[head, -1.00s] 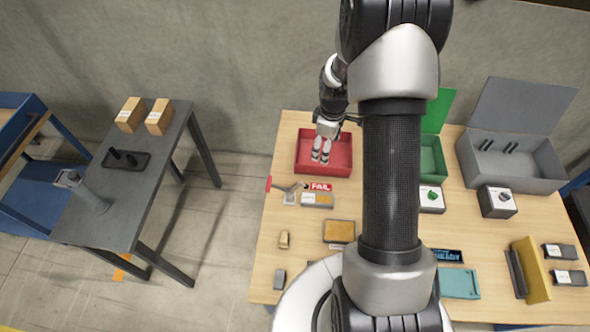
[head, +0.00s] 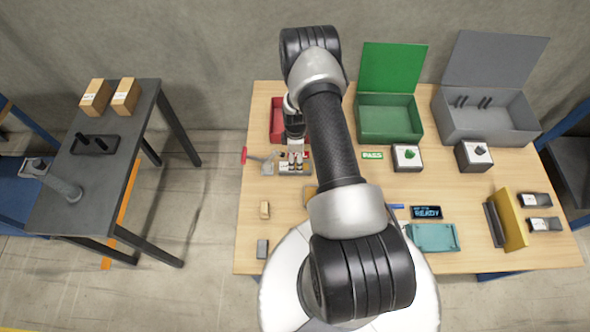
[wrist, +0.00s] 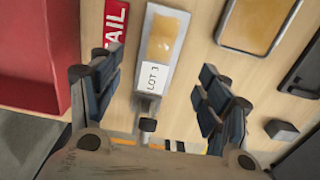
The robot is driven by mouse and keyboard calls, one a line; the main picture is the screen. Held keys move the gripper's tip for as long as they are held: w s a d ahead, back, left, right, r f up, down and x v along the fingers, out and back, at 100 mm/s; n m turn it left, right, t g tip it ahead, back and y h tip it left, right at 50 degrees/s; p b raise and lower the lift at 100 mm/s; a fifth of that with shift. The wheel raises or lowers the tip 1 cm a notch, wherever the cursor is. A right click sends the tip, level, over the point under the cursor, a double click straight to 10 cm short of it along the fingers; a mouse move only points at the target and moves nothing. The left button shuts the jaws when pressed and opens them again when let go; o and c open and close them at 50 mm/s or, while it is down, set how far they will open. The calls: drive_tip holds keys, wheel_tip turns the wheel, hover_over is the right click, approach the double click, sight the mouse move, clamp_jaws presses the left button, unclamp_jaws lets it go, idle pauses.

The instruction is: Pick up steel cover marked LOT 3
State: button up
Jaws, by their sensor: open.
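The steel cover marked LOT 3 (wrist: 163,38) lies flat on the wooden table in the wrist view, a grey-rimmed oblong with an amber-toned top. Its white LOT 3 label (wrist: 153,77) is at the end nearer my gripper. My gripper (wrist: 156,85) is open, with one finger on each side of the label end. No contact shows, and the height gap is hard to judge. In the head view my gripper (head: 292,160) is over the cover, which it and my arm partly hide.
A red FAIL sign (wrist: 113,25) lies close left of the cover, with the red bin (wrist: 35,60) beyond. A larger amber-topped piece (wrist: 252,25) lies to the right. The green bin (head: 390,118) and grey bin (head: 490,125) stand at the back. A red-ended lever (head: 258,158) is near my gripper.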

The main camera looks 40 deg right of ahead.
wheel_tip(320, 180, down, 7)
drive_tip(key=shift+w+r+b, duration=0.1)
drive_tip(key=shift+w+b, duration=0.05)
drive_tip(key=shift+b, duration=0.9)
drive_tip(key=shift+c, duration=0.4)
drive_tip(key=c, duration=1.3)
drive_tip(key=shift+r, duration=0.15)
